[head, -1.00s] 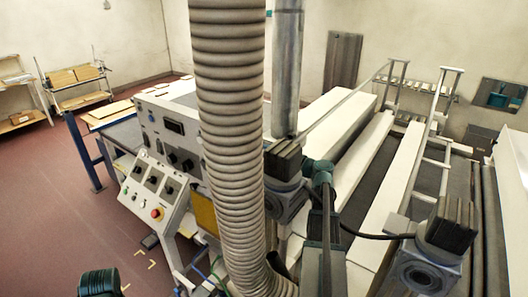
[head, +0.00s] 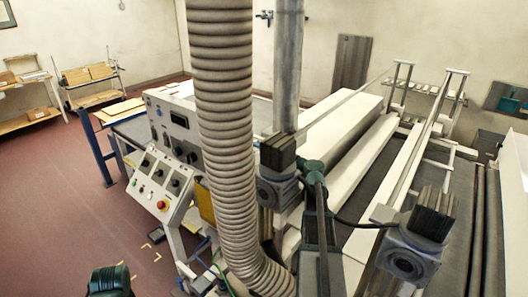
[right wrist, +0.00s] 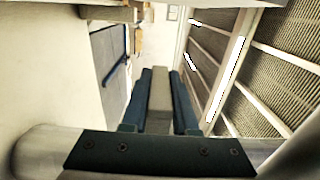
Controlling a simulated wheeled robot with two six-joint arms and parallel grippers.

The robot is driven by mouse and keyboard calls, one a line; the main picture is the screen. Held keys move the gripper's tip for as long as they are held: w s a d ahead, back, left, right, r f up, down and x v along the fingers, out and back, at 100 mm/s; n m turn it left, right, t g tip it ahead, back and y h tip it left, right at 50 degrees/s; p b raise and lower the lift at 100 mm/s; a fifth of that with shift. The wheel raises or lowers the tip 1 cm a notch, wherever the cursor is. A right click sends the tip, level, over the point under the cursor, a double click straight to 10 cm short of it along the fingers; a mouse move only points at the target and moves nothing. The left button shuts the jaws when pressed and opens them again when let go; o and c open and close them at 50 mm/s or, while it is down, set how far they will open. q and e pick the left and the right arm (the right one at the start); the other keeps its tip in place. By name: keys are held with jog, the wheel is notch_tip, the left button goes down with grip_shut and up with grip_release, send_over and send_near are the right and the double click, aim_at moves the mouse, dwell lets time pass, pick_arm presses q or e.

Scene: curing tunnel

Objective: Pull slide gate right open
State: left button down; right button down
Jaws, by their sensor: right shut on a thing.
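In the right wrist view my right gripper (right wrist: 158,76) is shut on a pale grey bar (right wrist: 159,100). The two dark teal fingers lie along the bar's sides. The bar may be the slide gate's handle, but the rest of the gate is not clear in this view. In the head view I cannot make out the right gripper or the gate plate; the ribbed duct and machine parts cover much of the middle.
A ribbed grey duct (head: 222,100) stands in front, beside a metal pipe (head: 289,60). A control panel (head: 160,186) is at the left of the machine. Geared motor units (head: 410,250) stand at the right. Red floor (head: 60,200) at the left is clear.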

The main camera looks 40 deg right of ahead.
jog(key=c, duration=0.7)
grip_release()
jog(key=v, duration=1.4)
jog(key=shift+w, duration=0.1)
